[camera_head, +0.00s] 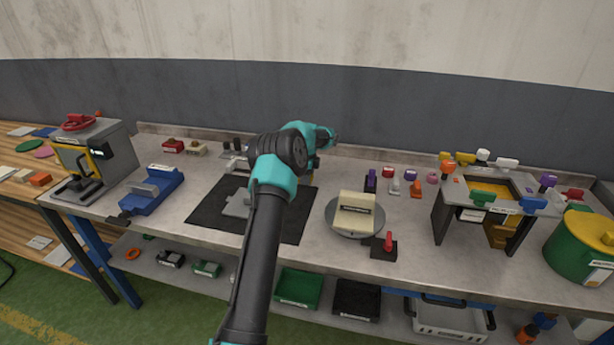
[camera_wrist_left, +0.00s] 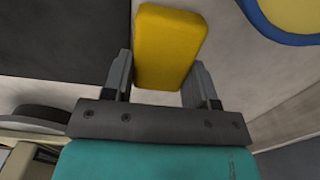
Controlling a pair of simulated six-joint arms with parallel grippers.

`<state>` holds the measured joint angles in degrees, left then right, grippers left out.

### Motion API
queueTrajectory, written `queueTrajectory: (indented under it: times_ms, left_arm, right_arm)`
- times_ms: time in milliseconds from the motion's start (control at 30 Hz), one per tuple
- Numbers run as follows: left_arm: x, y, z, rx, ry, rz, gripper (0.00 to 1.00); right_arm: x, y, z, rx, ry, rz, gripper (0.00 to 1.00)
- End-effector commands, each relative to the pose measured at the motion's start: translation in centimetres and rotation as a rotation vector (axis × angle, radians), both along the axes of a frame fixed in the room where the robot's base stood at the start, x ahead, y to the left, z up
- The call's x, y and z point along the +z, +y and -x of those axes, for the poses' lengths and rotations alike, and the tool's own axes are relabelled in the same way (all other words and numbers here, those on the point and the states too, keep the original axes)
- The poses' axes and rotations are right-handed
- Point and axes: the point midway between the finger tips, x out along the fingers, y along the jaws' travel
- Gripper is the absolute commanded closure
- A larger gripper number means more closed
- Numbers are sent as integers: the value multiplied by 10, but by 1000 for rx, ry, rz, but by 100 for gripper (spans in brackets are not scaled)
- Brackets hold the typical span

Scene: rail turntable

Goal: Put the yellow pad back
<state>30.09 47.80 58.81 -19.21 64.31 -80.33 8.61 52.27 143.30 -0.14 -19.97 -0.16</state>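The yellow pad (camera_wrist_left: 168,45) is a rounded block between the two fingers of my left gripper (camera_wrist_left: 160,85) in the left wrist view. The fingers lie against its sides and look shut on it. In the head view my left gripper (camera_head: 318,160) is over the back of the workbench, right of the black mat, and a bit of yellow shows under it. My own arm hides most of the pad there, so I cannot tell whether it touches the bench. My right gripper is not in view.
A round turntable (camera_head: 347,231) carries a cream block (camera_head: 355,214), with a red-handled lever (camera_head: 388,246) beside it. The black mat (camera_head: 210,210) bears a grey plate. Small coloured pieces (camera_head: 394,186) stand right of the gripper. A blue-rimmed yellow thing (camera_wrist_left: 285,18) shows in the wrist view.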

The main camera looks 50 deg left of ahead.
Motion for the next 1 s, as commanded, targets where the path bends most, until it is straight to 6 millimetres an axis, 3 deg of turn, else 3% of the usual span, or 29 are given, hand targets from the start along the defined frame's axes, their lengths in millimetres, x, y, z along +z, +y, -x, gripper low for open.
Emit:
queueTrajectory:
  times_ms: [267,633,767,1000]
  left_arm:
    - [0,0,0,0,0,0,22]
    - [5,0,0,0,-2,-1,22]
    - [18,0,0,1,-2,-1,22]
    - [60,0,-1,0,-4,-1,22]
  right_arm:
    - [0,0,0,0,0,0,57]
    - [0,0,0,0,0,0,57]
    - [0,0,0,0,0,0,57]
    - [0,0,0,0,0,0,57]
